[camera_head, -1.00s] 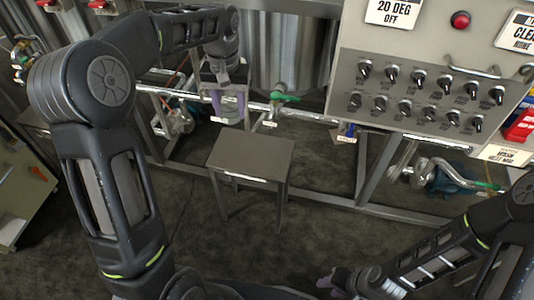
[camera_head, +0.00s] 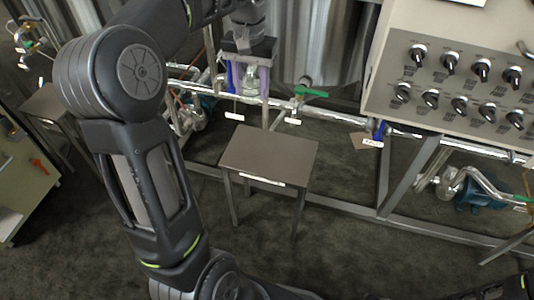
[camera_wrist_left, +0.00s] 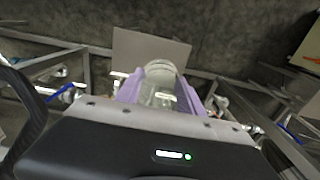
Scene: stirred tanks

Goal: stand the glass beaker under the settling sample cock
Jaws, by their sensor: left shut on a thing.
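My left gripper (camera_head: 247,82) has purple fingers and is shut on the clear glass beaker (camera_wrist_left: 161,82), which sits upright between them in the left wrist view. In the head view the beaker (camera_head: 250,78) is partly hidden by the gripper. The gripper holds it up behind the small grey stand, left of a green-handled cock (camera_head: 310,92) on the pipework. A blue-handled cock (camera_head: 378,130) is further right. The labels are too small to read, so I cannot tell which is the settling sample cock. My right gripper is out of view.
The small grey stand (camera_head: 268,152) has a bare flat top. A horizontal pipe and frame rail (camera_head: 410,133) runs behind it. A control panel (camera_head: 455,75) with several knobs overhangs at right. A pump (camera_head: 480,190) stands low at right. Dark floor in front is partly clear.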

